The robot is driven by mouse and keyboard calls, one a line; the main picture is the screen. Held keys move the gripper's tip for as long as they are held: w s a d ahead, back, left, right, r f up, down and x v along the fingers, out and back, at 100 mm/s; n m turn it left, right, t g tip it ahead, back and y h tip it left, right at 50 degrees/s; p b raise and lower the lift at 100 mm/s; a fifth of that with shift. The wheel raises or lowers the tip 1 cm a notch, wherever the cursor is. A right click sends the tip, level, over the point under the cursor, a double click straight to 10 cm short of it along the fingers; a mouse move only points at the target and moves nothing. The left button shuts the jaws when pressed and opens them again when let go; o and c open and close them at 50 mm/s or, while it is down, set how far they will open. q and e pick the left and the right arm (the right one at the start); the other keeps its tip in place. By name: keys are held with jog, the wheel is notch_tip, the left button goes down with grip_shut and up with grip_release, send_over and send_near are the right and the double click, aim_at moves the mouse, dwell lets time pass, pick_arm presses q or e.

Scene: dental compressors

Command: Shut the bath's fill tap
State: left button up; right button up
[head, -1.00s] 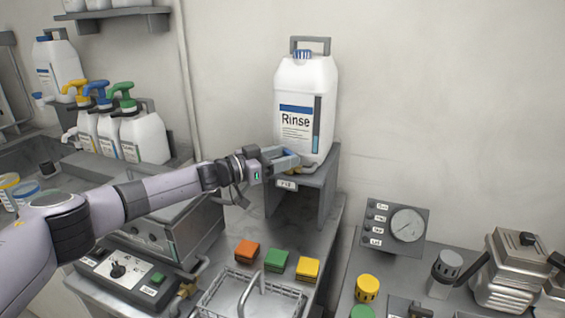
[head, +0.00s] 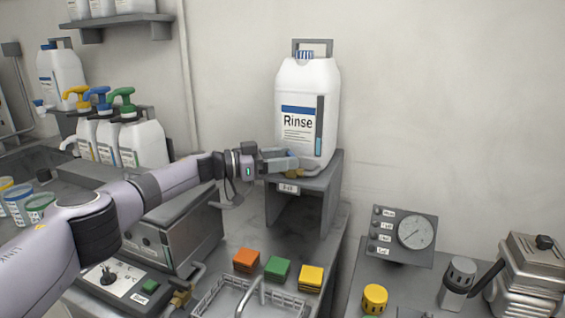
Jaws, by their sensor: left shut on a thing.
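The white Rinse jug (head: 307,105) stands upright on a grey stand (head: 322,192) against the wall. A small brass tap (head: 291,174) shows low at the jug's front, just under my left gripper's fingers. My left gripper (head: 292,161) reaches in from the left and is shut on the tap's handle. The fingers hide the handle, so I cannot see how far it is turned. The metal bath (head: 175,235) sits left of the stand, partly behind my left arm, with a brass valve (head: 182,297) at its front. My right gripper is not in view.
Orange (head: 247,261), green (head: 277,269) and yellow (head: 310,279) blocks lie on the bench before the stand. A wire basket (head: 232,300) is at the front edge. Pump bottles (head: 143,143) stand left. A gauge panel (head: 404,236) is at right.

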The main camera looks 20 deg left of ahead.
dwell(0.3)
pick_arm(q)
jog(key=o, duration=1)
jog(key=shift+r, duration=0.1)
jog(key=shift+o, duration=0.2)
jog(key=shift+a, duration=0.1)
jog(key=shift+r+p, duration=0.2)
jog(key=shift+p, duration=0.4)
jog(key=n+t+y+p, duration=0.1)
jog(key=p, duration=0.1)
jog(key=n+t+y+p, duration=0.1)
jog(key=p, duration=0.1)
jog(key=shift+s+t+p, duration=0.2)
jog(key=shift+t+p, duration=0.1)
jog(key=shift+p, duration=0.05)
jog(key=shift+s+d+f+n+t+y+p, duration=0.15)
jog(key=shift+d+n+t+y+p, duration=0.15)
jog(key=shift+n+t+y+p, duration=0.3)
jog(key=shift+d+f+n+t+y+p, duration=0.15)
jog(key=shift+n+t+y+p, duration=0.2)
jog(key=shift+n+y, duration=0.4)
jog(key=shift+t+y, duration=0.25)
jog(key=shift+y, duration=0.2)
